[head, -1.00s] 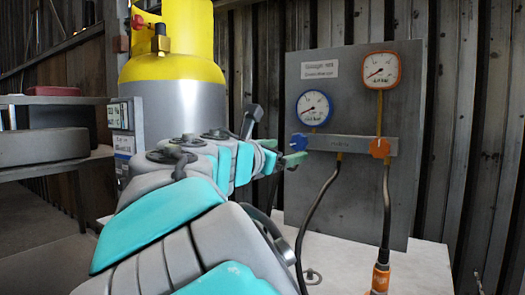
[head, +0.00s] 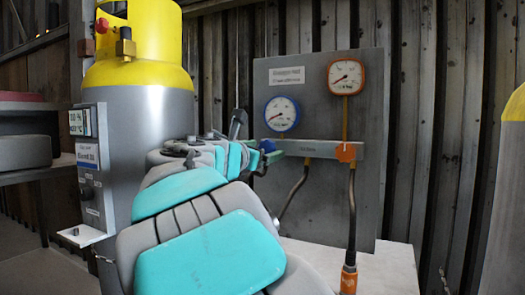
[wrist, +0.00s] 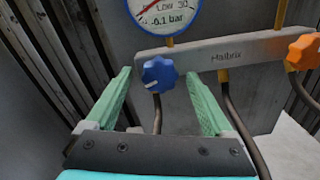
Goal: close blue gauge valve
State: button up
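The blue valve knob (wrist: 160,74) sits at the left end of the grey manifold bar, below the blue gauge (wrist: 163,12). It also shows in the head view (head: 267,146), partly hidden by my gripper. My gripper (wrist: 158,78) is open, with one green finger on each side of the blue knob in the wrist view. There are gaps between the fingers and the knob, and I cannot tell how far the fingertips reach along it. In the head view my gripper (head: 270,158) is at the bar's left end.
An orange valve knob (head: 346,152) is at the bar's right, below the orange gauge (head: 346,77). Dark hoses hang below the bar (head: 310,149). A yellow-topped grey cylinder (head: 140,100) stands left of my arm. A white table (head: 385,270) lies beneath the panel.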

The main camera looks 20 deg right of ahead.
jog(key=c, duration=1.4)
jog(key=shift+o, duration=0.2)
